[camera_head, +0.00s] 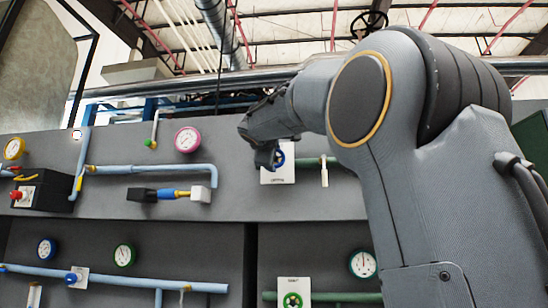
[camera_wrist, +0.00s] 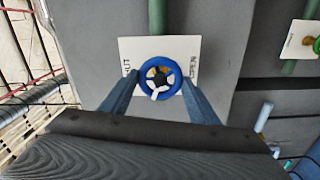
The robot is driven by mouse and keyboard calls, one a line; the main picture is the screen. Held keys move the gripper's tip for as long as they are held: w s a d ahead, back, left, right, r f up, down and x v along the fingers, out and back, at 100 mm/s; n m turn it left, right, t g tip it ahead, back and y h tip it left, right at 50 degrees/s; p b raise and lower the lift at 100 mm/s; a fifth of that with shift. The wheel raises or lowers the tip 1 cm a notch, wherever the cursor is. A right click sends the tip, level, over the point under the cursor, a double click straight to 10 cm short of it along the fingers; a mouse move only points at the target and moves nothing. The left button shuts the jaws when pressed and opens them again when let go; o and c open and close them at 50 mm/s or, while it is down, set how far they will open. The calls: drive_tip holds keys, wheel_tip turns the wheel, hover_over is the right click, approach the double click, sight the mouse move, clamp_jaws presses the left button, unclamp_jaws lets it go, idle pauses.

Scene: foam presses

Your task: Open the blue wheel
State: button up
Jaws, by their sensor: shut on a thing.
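The blue wheel (camera_wrist: 144,79) is a small ring with light spokes and a brownish hub. It sits in front of a white label plate (camera_wrist: 128,45) with dark lettering on both sides. My gripper (camera_wrist: 160,82) has one finger at each side of the wheel and is shut on its rim.
A green pipe (camera_head: 345,172) runs right from the plate. A pink gauge (camera_head: 187,140) and a light-blue pipe (camera_head: 150,169) are to the left. Below are a green wheel (camera_head: 292,300) and a teal gauge (camera_head: 363,264). The grey wall panel (camera_head: 100,225) stands close behind.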

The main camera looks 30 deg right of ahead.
idle(0.5)
drive_tip(key=o, duration=1.1)
drive_tip(key=shift+c, duration=0.2)
drive_tip(key=b+v, duration=0.4)
drive_tip(key=v, duration=0.3)
drive_tip(key=shift+s+a, duration=0.25)
drive_tip(key=shift+s, duration=0.1)
